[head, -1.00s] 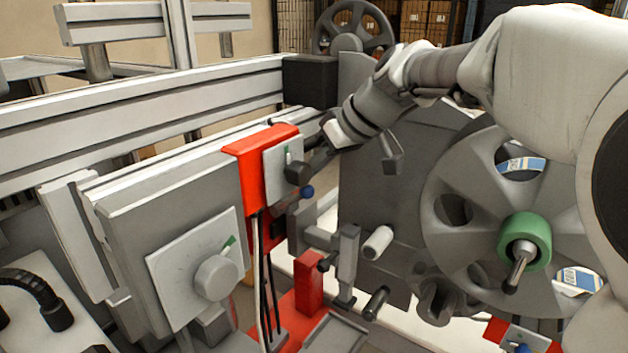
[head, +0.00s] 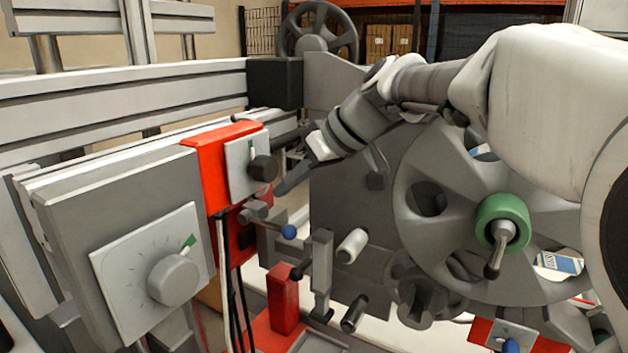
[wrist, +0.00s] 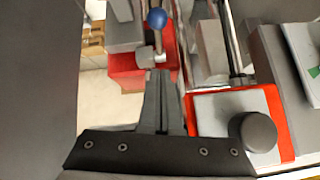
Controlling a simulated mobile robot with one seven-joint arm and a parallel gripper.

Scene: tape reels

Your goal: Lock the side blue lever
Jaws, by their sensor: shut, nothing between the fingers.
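The side blue lever is a short grey arm with a blue ball (head: 289,231) at its end. It sticks out of a red bracket below the black knob, tilted down to the right. The ball also shows at the top of the wrist view (wrist: 157,18). My gripper (wrist: 161,73) is shut and empty. In the wrist view its fingertips are just below the lever's grey pivot, apart from the ball; I cannot tell whether they touch the pivot. In the head view my gripper (head: 289,182) is partly hidden behind the black knob, above the ball.
The black knob (head: 263,168) on a red-backed plate is close to my fingers. A large grey knob (head: 173,280) is at the left. A big reel (head: 440,225) with green hub and another blue-tipped lever (head: 511,346) are at the right.

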